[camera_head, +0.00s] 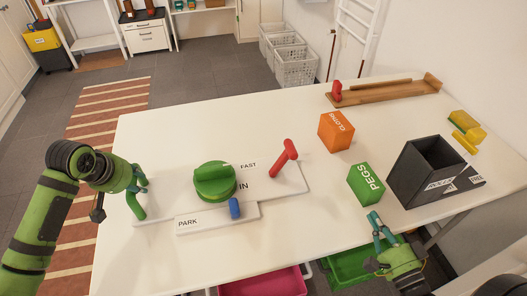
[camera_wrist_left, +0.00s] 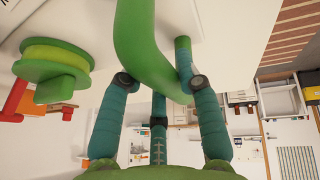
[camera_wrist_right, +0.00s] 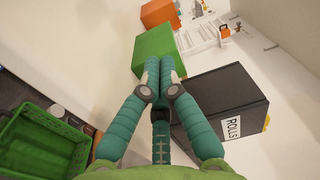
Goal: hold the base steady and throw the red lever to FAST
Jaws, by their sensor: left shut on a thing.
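The white base (camera_head: 265,194) lies on the table with a green dial (camera_head: 214,182), a small blue knob (camera_head: 234,208) and the red lever (camera_head: 286,156). The lever stands tilted, its top to the right, to the right of the "FAST" marking. A green handle (camera_head: 135,206) is at the base's left end; it also shows in the left wrist view (camera_wrist_left: 145,45). My left gripper (camera_head: 138,182) is shut on this handle. My right gripper (camera_head: 375,219) is shut and empty at the table's front edge, right of the base and apart from the lever.
A green "PEGS" box (camera_head: 365,184) and a dark open box (camera_head: 427,170) stand near my right gripper. An orange box (camera_head: 336,131) is behind them. A wooden rack (camera_head: 390,93) lies at the back. Below the table edge are pink (camera_head: 262,284) and green (camera_head: 350,264) bins.

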